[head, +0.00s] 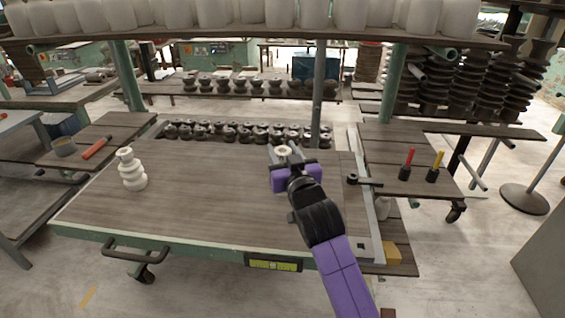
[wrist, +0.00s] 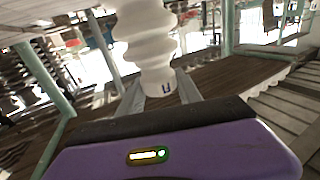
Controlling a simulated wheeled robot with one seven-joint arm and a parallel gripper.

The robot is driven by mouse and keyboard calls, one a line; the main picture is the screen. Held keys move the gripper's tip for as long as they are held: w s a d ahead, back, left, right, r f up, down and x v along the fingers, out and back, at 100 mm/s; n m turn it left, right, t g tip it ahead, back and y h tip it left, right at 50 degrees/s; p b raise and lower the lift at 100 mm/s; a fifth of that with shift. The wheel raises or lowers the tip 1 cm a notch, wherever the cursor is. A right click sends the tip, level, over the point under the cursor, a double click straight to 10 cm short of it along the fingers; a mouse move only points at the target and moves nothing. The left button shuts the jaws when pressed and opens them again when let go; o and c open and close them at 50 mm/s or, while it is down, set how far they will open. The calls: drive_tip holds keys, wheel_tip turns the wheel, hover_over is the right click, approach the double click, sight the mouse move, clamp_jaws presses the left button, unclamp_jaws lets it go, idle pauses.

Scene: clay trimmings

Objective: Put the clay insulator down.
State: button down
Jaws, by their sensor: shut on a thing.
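A white ribbed clay insulator (wrist: 148,38) stands between the fingers of my gripper (wrist: 158,88) in the wrist view, roughly upright, its top cut off by the frame. In the head view my gripper (head: 286,158) is over the right part of the wooden cart top (head: 205,215). Only a small pale part of the held insulator (head: 284,149) shows there; my gripper and arm hide the rest. I cannot tell whether its base touches the wood. A second white ribbed insulator (head: 131,170) stands upright on the cart's left side, apart from my gripper.
Several dark insulators (head: 245,132) stand in rows behind the cart top. A dark-handled tool (head: 364,181) lies at the right edge. A side shelf (head: 400,150) holds red and yellow handled tools. The middle of the cart top is clear.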

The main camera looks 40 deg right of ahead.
drive_tip(key=shift+f, duration=1.55)
drive_tip(key=shift+f+b, duration=0.2)
drive_tip(key=shift+b, duration=0.1)
drive_tip(key=c, duration=0.8)
unclamp_jaws()
